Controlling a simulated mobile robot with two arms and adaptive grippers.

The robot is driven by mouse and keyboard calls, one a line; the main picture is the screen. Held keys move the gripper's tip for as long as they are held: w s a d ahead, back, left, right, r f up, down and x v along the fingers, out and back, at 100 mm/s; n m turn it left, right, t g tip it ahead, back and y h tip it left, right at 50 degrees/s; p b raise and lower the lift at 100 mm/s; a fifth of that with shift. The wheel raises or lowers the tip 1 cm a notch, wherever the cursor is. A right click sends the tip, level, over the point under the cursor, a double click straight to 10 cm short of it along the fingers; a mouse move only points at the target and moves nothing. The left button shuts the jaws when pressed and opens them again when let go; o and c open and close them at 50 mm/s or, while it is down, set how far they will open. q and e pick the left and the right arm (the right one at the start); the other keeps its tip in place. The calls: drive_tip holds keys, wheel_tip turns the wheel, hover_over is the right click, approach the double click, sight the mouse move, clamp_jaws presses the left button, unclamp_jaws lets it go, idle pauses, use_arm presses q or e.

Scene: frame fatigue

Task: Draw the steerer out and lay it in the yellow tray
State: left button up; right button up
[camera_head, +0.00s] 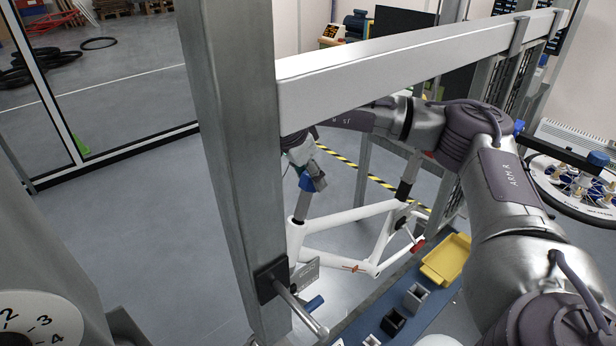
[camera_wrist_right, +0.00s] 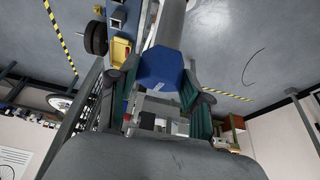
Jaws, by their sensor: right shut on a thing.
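The white bicycle frame (camera_head: 347,217) stands upright behind the grey post. The steerer (camera_head: 302,207) is a grey tube at the top of the frame's head tube (camera_head: 295,240); its lower end is hidden there. My right gripper (camera_head: 312,181) is above the head tube, shut on the blue piece at the steerer's upper end. In the right wrist view the blue piece (camera_wrist_right: 160,68) sits between the fingers, with a grey tube (camera_wrist_right: 172,22) beyond it. The yellow tray (camera_head: 447,259) lies right of the frame; I see nothing in it. My left gripper is not in view.
A grey post (camera_head: 232,150) and a pale crossbeam (camera_head: 400,65) stand close in front of my right arm. A clamp with a rod (camera_head: 297,305) sticks out of the post. Small open boxes (camera_head: 394,321) stand on the blue bench near the tray (camera_wrist_right: 121,52).

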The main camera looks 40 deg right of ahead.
drive_tip(key=shift+w+d+r+p, duration=0.1)
drive_tip(key=shift+d+r+p, duration=0.15)
drive_tip(key=shift+r+p, duration=0.4)
drive_tip(key=shift+s+d+r+p, duration=0.1)
drive_tip(key=shift+d+r+p, duration=0.2)
drive_tip(key=shift+r, duration=0.6)
drive_tip(key=shift+w+d+r+p, duration=0.1)
drive_tip(key=shift+d+r+p, duration=0.15)
drive_tip(key=shift+r+p, duration=0.4)
drive_tip(key=shift+r, duration=0.15)
drive_tip(key=shift+r, duration=0.1)
